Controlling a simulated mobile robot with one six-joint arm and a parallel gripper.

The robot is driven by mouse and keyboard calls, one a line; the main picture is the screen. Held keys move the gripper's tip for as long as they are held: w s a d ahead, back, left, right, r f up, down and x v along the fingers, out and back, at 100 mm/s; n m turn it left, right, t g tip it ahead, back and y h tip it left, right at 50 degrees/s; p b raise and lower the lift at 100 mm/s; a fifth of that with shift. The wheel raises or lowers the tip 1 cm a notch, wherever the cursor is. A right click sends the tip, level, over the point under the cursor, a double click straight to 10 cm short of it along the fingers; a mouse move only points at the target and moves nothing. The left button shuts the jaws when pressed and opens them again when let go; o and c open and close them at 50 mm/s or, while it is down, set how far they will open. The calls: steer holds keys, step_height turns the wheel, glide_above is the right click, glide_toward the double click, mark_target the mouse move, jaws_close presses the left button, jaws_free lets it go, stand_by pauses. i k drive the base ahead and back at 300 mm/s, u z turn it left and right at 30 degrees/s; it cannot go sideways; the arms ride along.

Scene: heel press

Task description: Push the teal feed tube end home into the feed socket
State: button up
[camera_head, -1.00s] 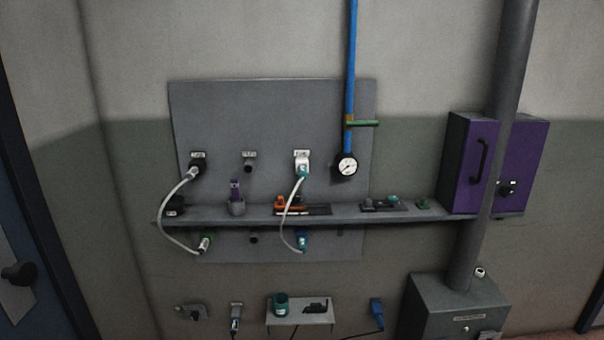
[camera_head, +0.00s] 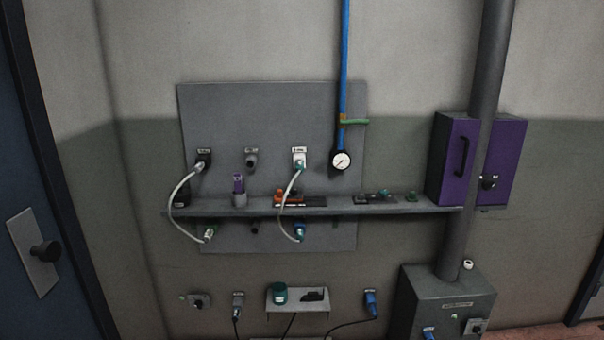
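A white tube (camera_head: 285,205) hangs on the grey wall panel and loops across the front of the shelf. Its upper teal end (camera_head: 299,168) is at a white socket (camera_head: 299,157) under a small label, too small to read. Its lower end (camera_head: 300,233), blue-teal, is at a fitting below the shelf. I cannot tell which socket is the feed socket, nor how deep either end sits. A second white tube (camera_head: 173,187) with dark and green-tinged ends loops at the left. My gripper is not in view.
The shelf (camera_head: 400,209) juts out across the panel, carrying a purple item in a cup (camera_head: 239,190) and small parts. A pressure gauge (camera_head: 340,161), a purple cabinet (camera_head: 466,160) and a vertical pipe (camera_head: 482,70) stand right. A lower small shelf (camera_head: 297,306) holds a teal jar.

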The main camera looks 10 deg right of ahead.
mark_target(299, 164)
steer(key=k, duration=1)
steer(key=u, duration=0.65)
steer(key=i, duration=0.85)
steer(key=u, duration=0.65)
steer(key=i, duration=1.45)
steer(key=z, duration=0.3)
